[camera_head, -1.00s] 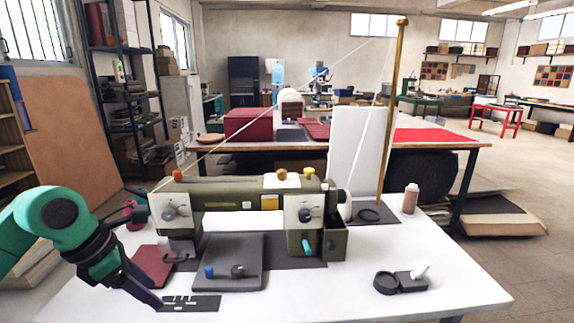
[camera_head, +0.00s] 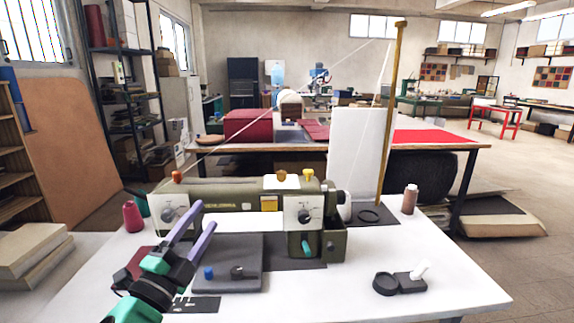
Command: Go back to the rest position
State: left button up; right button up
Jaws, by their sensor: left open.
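My left gripper (camera_head: 192,218) is in the lower left of the head view. Its two purple fingers are spread apart and point up and to the right, with nothing between them. They show in front of the left end of the olive sewing machine (camera_head: 240,203) and beside the grey pad (camera_head: 238,254). I cannot tell whether the fingers touch anything. The gripper and wrist hide part of the dark red velvet piece (camera_head: 127,276) and part of the black slotted plate (camera_head: 207,303). My right gripper is out of view.
The white table (camera_head: 330,290) is clear at its front middle. A red thread cone (camera_head: 132,217) stands at the left and a pinkish spool (camera_head: 410,199) at the right. A wooden post (camera_head: 391,120) rises behind the machine.

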pick_arm(q)
jog(key=s+a+f+n+g+y, duration=0.2)
jog(key=a+f+n+g+y, duration=0.15)
jog(key=f, duration=0.35)
jog(key=s+a+f+n+g+y, duration=0.2)
jog(key=f+n, duration=0.3)
jog(key=f, duration=0.2)
jog(key=s+a+f+n+g+y, duration=0.1)
jog(key=a+f+n+g+y, duration=0.2)
jog(key=f+n, duration=0.3)
jog(key=s+d+f+n+g+h, duration=0.25)
jog(key=s+f+g, duration=0.55)
jog(key=s+f, duration=0.7)
jog(key=s+f+g+p, duration=0.1)
jog(key=s+f+p, duration=0.15)
jog(key=f, duration=0.85)
jog(key=s+f+g+p, duration=0.1)
jog(key=s+f, duration=0.3)
jog(key=f, duration=0.8)
jog(key=s+a+f+p, duration=0.1)
jog(key=s+f, duration=0.3)
jog(key=s, duration=0.3)
jog(key=s+a+f+g+p, duration=0.1)
jog(key=s+a+f, duration=0.1)
jog(key=s+f, duration=0.2)
jog(key=s, duration=0.3)
jog(key=shift+s+f, duration=0.15)
jog(key=shift+s, duration=0.15)
jog(key=shift+a, duration=0.1)
